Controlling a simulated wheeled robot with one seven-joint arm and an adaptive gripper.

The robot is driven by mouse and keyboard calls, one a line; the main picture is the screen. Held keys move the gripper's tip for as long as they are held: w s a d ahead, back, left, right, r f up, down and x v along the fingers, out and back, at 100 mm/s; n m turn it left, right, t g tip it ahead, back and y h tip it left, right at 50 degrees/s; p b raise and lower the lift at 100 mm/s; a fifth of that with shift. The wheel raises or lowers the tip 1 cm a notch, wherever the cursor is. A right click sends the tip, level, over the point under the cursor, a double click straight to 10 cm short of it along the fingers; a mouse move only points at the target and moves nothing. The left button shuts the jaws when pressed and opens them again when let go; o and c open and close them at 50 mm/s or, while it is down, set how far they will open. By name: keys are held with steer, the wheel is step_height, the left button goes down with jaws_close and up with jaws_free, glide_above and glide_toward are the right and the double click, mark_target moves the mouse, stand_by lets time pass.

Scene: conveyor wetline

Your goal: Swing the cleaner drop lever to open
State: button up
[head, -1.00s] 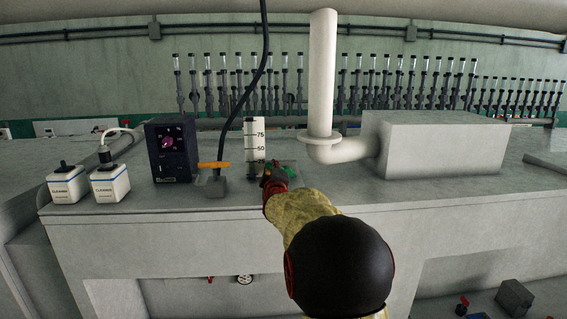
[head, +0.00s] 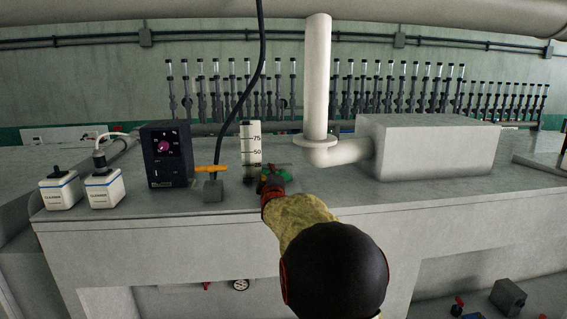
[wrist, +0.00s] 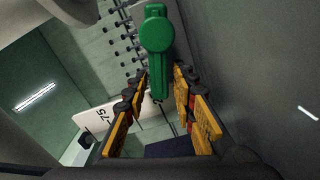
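My gripper (head: 271,178) reaches over the grey bench, just right of the base of the white graduated cylinder (head: 251,143). In the wrist view, a green lever (wrist: 158,40) enters from the top, its narrow end between the yellow-padded fingers of my gripper (wrist: 160,88). The fingers are apart, with gaps showing beside the lever. In the head view my gripper mostly hides the green lever (head: 287,176). An orange lever (head: 211,168) lies crosswise above a small grey block at the foot of a black hose. No label shows which lever is the cleaner drop.
A dark control box (head: 167,155) with a purple knob stands left of the orange lever. A thick white pipe (head: 317,80) and a large grey box (head: 430,150) are at right. Bare bench lies in front.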

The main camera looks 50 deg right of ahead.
steer(key=shift+o, duration=1)
steer(key=shift+f, duration=0.1)
steer(key=shift+s+a+f+b, duration=0.1)
steer(key=shift+s+a+b, duration=0.35)
steer(key=shift+b, duration=0.15)
steer(key=shift+b+v, duration=1.55)
steer(key=shift+v, duration=1.4)
